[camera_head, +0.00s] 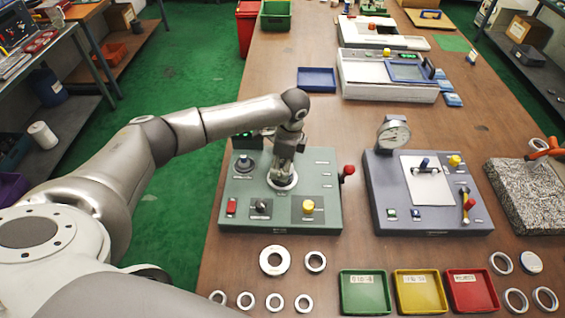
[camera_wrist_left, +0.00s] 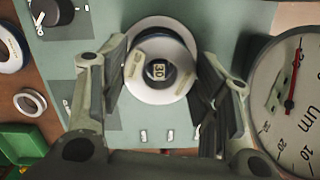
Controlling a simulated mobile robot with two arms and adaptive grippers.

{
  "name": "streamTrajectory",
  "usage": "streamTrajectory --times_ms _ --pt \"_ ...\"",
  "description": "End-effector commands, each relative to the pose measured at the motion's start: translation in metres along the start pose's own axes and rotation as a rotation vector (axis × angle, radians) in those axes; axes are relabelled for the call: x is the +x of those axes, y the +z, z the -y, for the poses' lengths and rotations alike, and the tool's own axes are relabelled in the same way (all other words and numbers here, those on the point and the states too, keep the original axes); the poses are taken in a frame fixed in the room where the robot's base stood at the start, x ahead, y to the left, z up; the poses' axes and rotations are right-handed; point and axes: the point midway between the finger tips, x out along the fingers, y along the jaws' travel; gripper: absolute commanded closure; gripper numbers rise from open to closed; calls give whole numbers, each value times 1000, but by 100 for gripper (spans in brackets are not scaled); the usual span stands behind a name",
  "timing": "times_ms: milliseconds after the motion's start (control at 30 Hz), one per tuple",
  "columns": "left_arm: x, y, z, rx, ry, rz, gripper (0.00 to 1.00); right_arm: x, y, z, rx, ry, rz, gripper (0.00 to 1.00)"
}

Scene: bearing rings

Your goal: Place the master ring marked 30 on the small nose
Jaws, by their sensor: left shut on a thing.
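My left gripper (camera_head: 284,172) points down over the green-grey gauge block (camera_head: 240,200). Its fingers are closed on opposite sides of a white ring (camera_head: 280,186). Another pale round rim shows behind the ring. The ring appears around or just above the post beneath it; I cannot tell whether it is fully seated. The small nose itself is mostly hidden by the ring and gripper. My right gripper is out of view.
A grey gauge station with a dial (camera_head: 394,134) stands to the right. A red-knobbed lever (camera_head: 348,171) juts from the green block's right side. Loose rings (camera_head: 274,260) and green, yellow and red trays (camera_head: 419,291) lie in front. A granite block (camera_head: 530,195) is far right.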

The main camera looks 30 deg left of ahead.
Motion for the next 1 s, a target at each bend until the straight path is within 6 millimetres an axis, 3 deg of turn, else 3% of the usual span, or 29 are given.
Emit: streamTrajectory --times_ms 867,900,1000 --pt "25 -4 0 0 -1 -1 81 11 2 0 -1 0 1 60" --pt "25 -4 1 0 -2 -2 40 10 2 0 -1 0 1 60" --pt "25 -4 0 0 -2 -1 28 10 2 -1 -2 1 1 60"
